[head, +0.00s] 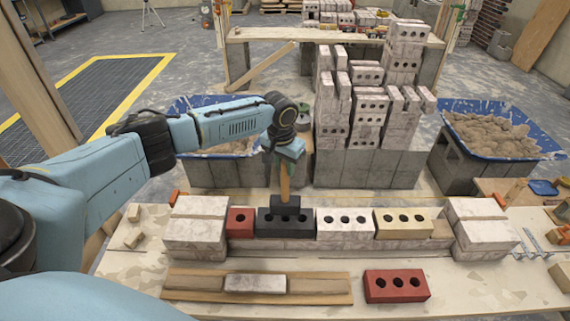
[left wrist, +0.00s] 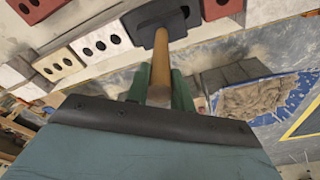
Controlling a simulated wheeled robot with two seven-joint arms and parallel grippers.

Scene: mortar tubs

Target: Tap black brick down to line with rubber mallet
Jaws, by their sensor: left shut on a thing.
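The black brick (head: 285,228), with three holes in its face, sits in the wall row between a red brick (head: 240,222) and a white brick (head: 343,224). Its top looks slightly higher than theirs. My left gripper (head: 286,158) is shut on the mallet's wooden handle (head: 285,183), which points down at the black brick. The dark mallet head is over the brick and hard to tell from it; I cannot tell whether they touch. In the left wrist view the handle (left wrist: 160,72) runs between the green fingers (left wrist: 157,88) to the dark head. My right gripper is not in view.
White block stacks (head: 196,236) and (head: 482,232) end the row, with a cream brick (head: 403,224) inside. In front lie a loose red brick (head: 397,287) and a wooden board (head: 190,284) bearing a pale bar. Mortar tubs (head: 495,137) and stacked bricks (head: 367,120) stand behind.

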